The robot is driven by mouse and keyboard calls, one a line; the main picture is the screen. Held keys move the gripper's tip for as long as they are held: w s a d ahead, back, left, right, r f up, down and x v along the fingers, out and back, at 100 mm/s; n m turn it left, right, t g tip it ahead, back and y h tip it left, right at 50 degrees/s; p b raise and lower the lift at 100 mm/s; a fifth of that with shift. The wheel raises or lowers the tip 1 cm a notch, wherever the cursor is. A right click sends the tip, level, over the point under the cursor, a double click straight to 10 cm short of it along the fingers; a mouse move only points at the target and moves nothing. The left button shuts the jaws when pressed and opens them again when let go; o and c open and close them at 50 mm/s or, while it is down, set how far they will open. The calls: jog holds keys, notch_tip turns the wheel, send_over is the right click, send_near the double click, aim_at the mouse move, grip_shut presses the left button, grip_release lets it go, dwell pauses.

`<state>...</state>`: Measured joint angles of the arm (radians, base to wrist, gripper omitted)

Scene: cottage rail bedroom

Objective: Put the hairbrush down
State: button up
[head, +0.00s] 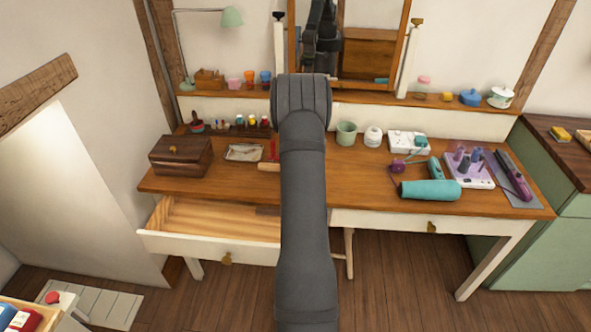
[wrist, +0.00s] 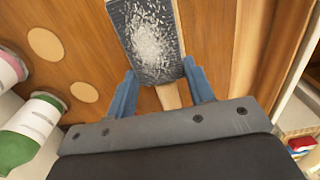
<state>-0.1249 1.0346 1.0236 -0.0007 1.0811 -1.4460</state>
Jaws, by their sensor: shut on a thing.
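The hairbrush (wrist: 152,38) shows in the wrist view as a dark rectangular pad covered with pale bristles, with a piece of light wood below it that looks like its handle. My gripper (wrist: 157,82) has its two blue fingers on either side of the lower end of the pad, shut on the hairbrush. A brown wooden surface lies behind it; I cannot tell whether the brush touches it.
The wooden table (head: 350,185) has an open drawer (head: 200,250) at left. A wooden box (head: 180,155) stands above it. Bottles (wrist: 32,130) stand at left in the wrist view.

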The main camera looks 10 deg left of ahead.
jog(key=shift+f, duration=1.7)
jog(key=shift+f, duration=0.15)
jog(key=o, duration=1.1)
jog(key=shift+c, duration=0.2)
notch_tip(320, 180, up, 12)
jog(key=shift+r, duration=0.2)
jog(key=shift+f, duration=4.35)
